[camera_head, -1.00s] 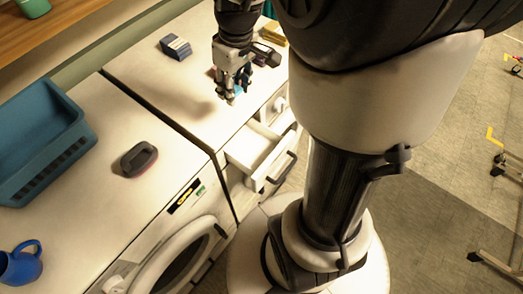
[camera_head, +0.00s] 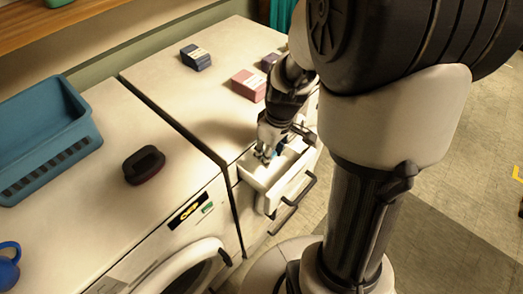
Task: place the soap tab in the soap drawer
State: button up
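The soap drawer (camera_head: 254,180) is pulled out from the front of the right-hand machine, its white inside partly visible. My gripper (camera_head: 264,155) points down over the open drawer, with its fingertips at or just above the drawer's back part. A small teal piece, which looks like the soap tab (camera_head: 277,153), shows at the fingers on their right side. The fingers appear shut on it, though they hide most of it. I cannot tell whether the tab touches the drawer floor.
A dark blue box (camera_head: 196,57), a pink box (camera_head: 248,85) and a dark purple box (camera_head: 270,62) stand on the machine top. A blue basket (camera_head: 45,140), a dark brush-like item (camera_head: 145,165) and a blue mug (camera_head: 8,268) stand on the left machine.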

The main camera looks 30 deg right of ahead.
aim_at(269, 170)
jog(key=shift+f+b, duration=0.85)
jog(key=shift+f, duration=1.75)
jog(key=shift+f, duration=0.2)
jog(key=o, duration=0.9)
jog(key=shift+c, duration=0.2)
jog(key=shift+r, duration=0.1)
notch_tip(269, 170, up, 12)
jog(key=s+p, duration=0.2)
jog(key=p, duration=0.2)
jog(key=s+a+r+m+t, duration=0.3)
jog(key=s+a+r+m, duration=0.1)
jog(key=s+a+r, duration=0.6)
notch_tip(269, 170, up, 2)
jog(key=s, duration=0.2)
jog(key=shift+s+a+h, duration=0.15)
jog(key=shift+s+h, duration=0.15)
jog(key=shift+s, duration=0.1)
